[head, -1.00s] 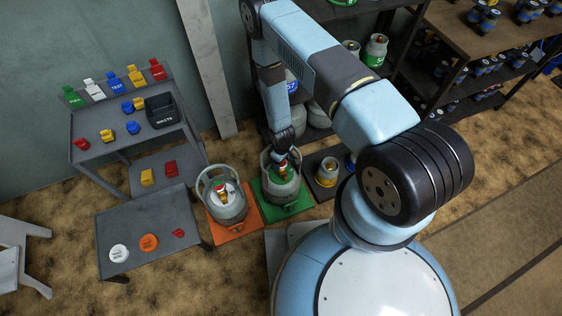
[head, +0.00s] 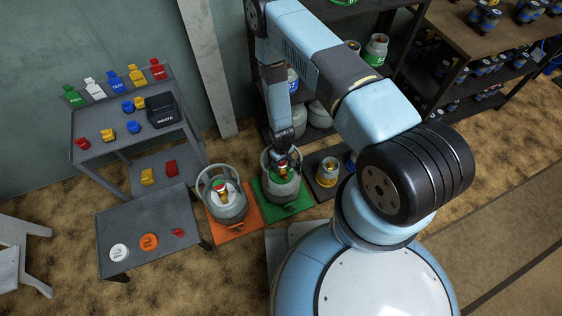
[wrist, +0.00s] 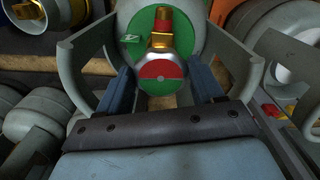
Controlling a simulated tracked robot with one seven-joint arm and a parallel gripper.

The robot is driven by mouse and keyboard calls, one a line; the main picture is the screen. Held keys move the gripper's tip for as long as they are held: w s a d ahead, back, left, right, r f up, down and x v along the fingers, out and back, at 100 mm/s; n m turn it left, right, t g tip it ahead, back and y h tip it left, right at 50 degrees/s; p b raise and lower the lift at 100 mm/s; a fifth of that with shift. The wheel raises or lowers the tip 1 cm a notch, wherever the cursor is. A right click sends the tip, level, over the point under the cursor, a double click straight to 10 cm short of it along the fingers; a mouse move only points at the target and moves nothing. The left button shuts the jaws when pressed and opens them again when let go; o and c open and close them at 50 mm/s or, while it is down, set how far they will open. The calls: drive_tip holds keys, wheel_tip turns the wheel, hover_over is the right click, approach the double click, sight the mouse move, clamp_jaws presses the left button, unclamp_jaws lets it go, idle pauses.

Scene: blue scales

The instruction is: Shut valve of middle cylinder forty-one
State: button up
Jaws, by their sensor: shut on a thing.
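The middle cylinder (head: 281,188) is grey and stands upright on a green mat (head: 296,207), between two other cylinders. No number can be read on it. My gripper (head: 283,160) reaches down into the collar from above. In the wrist view its two fingers (wrist: 161,78) are shut on the valve wheel, one at each side.
A grey cylinder (head: 227,208) stands on an orange mat (head: 245,222) to the left. A smaller cylinder (head: 327,172) with a yellow part stands on a dark mat to the right. A low table (head: 150,225) with tags and a stepped bench (head: 125,150) are further left. Shelves stand behind.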

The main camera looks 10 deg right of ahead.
sight(282, 163)
drive_tip(key=o, duration=0.7)
drive_tip(key=shift+s, duration=0.25)
drive_tip(key=shift+c, duration=0.2)
drive_tip(key=o, duration=0.4)
drive_tip(key=shift+w, duration=0.15)
wheel_tip(282, 163, up, 14)
drive_tip(key=shift+f, duration=0.2)
